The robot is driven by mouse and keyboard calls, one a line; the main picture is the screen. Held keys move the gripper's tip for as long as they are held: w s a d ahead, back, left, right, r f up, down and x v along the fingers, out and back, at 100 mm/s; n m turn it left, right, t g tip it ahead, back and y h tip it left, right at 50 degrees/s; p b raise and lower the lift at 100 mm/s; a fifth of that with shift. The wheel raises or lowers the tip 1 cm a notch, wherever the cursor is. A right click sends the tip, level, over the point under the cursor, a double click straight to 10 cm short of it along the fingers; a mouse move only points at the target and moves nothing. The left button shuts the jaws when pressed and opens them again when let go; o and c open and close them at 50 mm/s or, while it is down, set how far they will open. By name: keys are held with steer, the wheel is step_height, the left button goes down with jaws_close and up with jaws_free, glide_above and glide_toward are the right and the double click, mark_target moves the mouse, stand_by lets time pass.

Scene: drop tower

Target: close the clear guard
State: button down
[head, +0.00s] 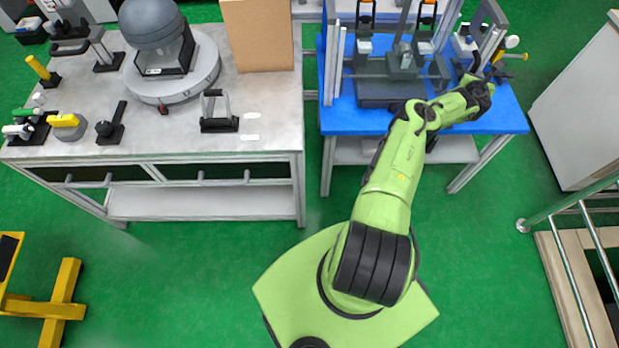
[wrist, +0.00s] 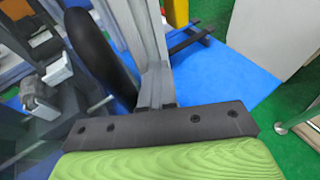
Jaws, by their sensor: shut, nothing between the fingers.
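The drop tower (head: 404,58) stands on the blue-topped table (head: 350,118). The clear guard (head: 489,48) appears as a pale-framed, see-through panel at the tower's right side, standing out at an angle rather than flat across the front. My gripper (head: 486,84) is at the end of my arm, low beside this panel at the table's right. It is shut and holds nothing. In the wrist view a dark, finger-like part (wrist: 92,52) rises close beside a grey metal upright (wrist: 147,50); I cannot tell whether they touch. The hazy area at left there may be the clear pane.
A yellow-handled part (head: 510,56) sits right of the tower. A grey bench (head: 262,95) with a dome-topped device (head: 155,25) and hand tools stands to the left. A white cabinet (head: 585,110) and a railing (head: 560,208) are at right. Green floor is open between.

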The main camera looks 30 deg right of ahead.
steer(key=shift+w+d+r, duration=0.15)
steer(key=shift+w+d, duration=0.05)
steer(key=shift+w, duration=0.3)
steer(key=shift+w, duration=0.1)
